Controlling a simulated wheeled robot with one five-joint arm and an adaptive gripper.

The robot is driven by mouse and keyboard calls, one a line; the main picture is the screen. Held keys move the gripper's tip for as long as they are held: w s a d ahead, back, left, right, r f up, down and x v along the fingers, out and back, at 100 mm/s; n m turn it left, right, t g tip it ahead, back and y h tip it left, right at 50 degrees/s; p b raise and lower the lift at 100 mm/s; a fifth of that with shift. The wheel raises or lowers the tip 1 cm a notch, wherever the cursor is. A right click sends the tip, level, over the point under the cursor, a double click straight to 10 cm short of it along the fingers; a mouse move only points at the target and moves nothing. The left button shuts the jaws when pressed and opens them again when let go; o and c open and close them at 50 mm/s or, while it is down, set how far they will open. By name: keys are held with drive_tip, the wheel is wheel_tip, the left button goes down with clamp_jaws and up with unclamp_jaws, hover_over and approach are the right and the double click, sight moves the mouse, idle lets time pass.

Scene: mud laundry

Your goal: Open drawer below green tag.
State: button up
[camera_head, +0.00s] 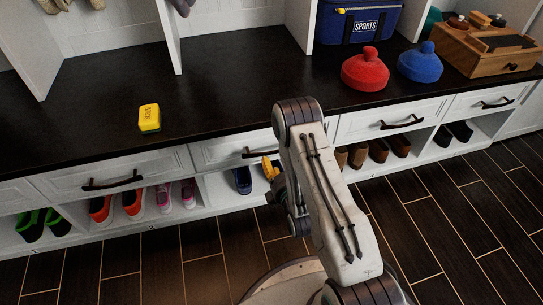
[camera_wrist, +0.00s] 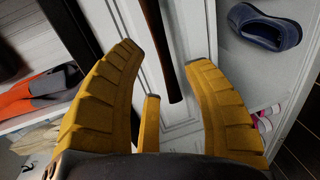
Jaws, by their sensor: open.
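White drawers with dark bar handles run under the black bench top. In the head view I see a left drawer (camera_head: 112,172), a middle drawer (camera_head: 218,152), a right drawer (camera_head: 372,122) and a far-right drawer (camera_head: 478,104). No green tag is distinguishable in either view. My gripper (camera_head: 271,168) has yellow fingers and is near the middle drawer's front, partly hidden behind my arm. In the wrist view my gripper (camera_wrist: 166,60) is open and empty. A dark handle (camera_wrist: 165,45) on a white drawer front (camera_wrist: 182,92) shows between its fingertips; contact cannot be told.
Shoes sit in cubbies below the drawers. The dark floor (camera_head: 450,215) at right is clear.

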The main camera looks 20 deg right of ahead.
sight(271, 152)
drive_tip(key=shift+w+f+b, duration=0.2)
drive_tip(key=shift+w+b, duration=0.15)
drive_tip(key=shift+w, duration=0.75)
drive_tip(key=shift+w+f+b, duration=0.2)
drive_tip(key=shift+w+b, duration=0.1)
drive_tip(key=shift+w, duration=0.8)
drive_tip(key=shift+w+f+b, duration=0.2)
drive_tip(key=shift+w+b, duration=0.15)
drive_tip(key=shift+w, duration=0.75)
drive_tip(key=shift+o, duration=0.3)
clamp_jaws()
